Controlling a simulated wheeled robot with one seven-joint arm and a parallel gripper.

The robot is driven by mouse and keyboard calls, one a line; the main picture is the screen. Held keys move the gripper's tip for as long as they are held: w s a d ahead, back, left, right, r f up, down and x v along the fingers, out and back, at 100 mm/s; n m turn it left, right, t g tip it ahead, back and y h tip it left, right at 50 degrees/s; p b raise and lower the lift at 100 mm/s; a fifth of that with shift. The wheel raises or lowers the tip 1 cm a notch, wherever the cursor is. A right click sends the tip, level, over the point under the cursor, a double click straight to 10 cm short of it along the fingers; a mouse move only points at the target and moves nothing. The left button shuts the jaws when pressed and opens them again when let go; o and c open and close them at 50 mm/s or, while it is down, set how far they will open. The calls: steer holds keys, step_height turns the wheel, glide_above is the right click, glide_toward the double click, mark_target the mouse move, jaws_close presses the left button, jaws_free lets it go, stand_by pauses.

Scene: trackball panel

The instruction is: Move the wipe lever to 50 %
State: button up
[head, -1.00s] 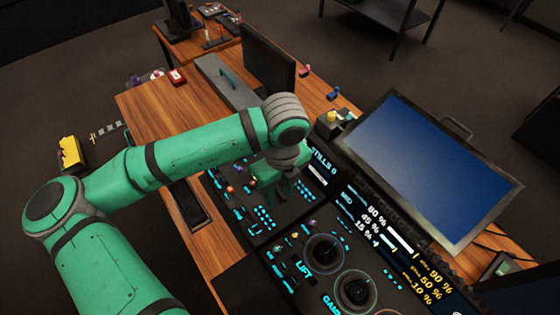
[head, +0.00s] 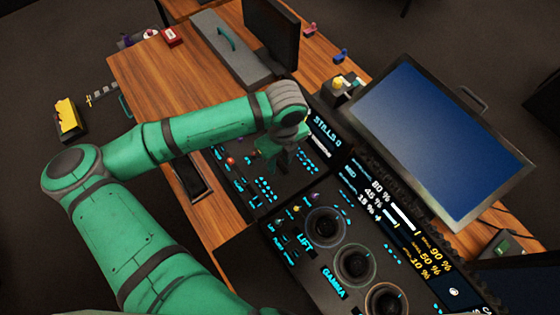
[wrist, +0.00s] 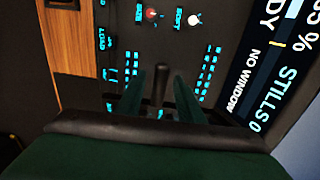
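A dark upright lever (wrist: 160,84) stands on the black panel between two columns of cyan tick marks in the wrist view. I take it for the wipe lever, but no label for it can be read. My gripper (wrist: 165,82) is open, with one green finger on each side of the lever. The left finger is very close to it; I cannot tell if they touch. In the head view my gripper (head: 278,158) is low over the panel (head: 250,225), and the lever is hidden behind it. The lever's percentage cannot be read.
A red knob (wrist: 151,14) and a white knob (wrist: 194,19) stand beyond the fingers. The display strip reading "STILLS 0" (head: 327,130) lies to the right. Round trackballs (head: 325,227) and a large blue monitor (head: 425,140) are further right.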

steer(key=shift+f, duration=0.7)
